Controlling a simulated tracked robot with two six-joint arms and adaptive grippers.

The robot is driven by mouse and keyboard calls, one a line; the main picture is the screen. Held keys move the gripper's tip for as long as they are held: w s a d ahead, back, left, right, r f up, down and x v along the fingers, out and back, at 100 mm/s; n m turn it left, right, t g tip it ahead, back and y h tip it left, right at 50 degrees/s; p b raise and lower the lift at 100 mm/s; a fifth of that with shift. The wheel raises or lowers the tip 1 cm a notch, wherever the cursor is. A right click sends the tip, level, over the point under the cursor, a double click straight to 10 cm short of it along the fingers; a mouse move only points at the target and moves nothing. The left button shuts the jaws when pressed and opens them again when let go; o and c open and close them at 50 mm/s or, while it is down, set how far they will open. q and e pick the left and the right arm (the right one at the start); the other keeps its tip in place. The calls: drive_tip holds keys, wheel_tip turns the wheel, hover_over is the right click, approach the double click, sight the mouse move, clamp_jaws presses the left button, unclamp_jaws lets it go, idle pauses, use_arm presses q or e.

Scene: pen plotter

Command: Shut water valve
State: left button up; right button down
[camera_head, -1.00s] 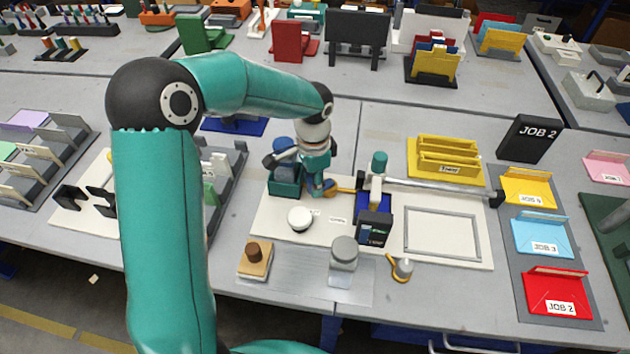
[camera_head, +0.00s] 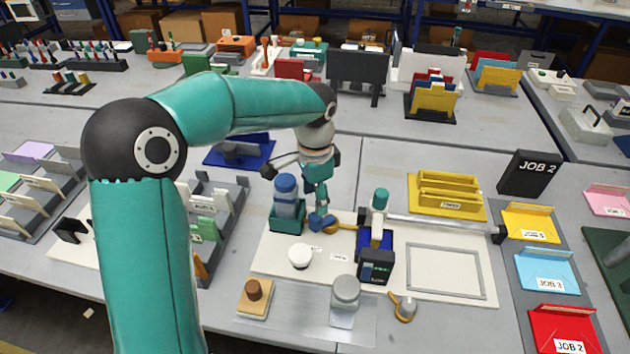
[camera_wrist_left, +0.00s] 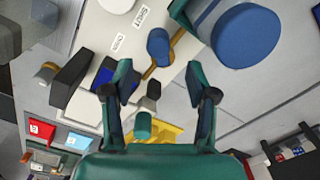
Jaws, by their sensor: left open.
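The water valve has a blue handle (camera_head: 321,223) on a brass-coloured pipe at the back left of the white plotter board (camera_head: 420,287). The handle also shows in the left wrist view (camera_wrist_left: 158,46), with SHUT (camera_wrist_left: 141,16) and OPEN (camera_wrist_left: 119,43) labels beside it. I cannot tell which label it points at. My left gripper (camera_head: 318,203) hangs just above the handle, pointing down. In the left wrist view its two fingers (camera_wrist_left: 160,88) are apart with nothing between them, and the handle lies beyond their tips. My right gripper is not in view.
A blue-capped bottle (camera_head: 286,190) in a teal holder (camera_head: 288,218) stands close left of the gripper. The plotter carriage (camera_head: 375,240) and its rail (camera_head: 440,224) are to the right. A white knob (camera_head: 300,256) and a grey-lidded jar (camera_head: 345,292) stand in front.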

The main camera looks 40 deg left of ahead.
use_arm(q)
drive_tip(key=shift+r, duration=2.3)
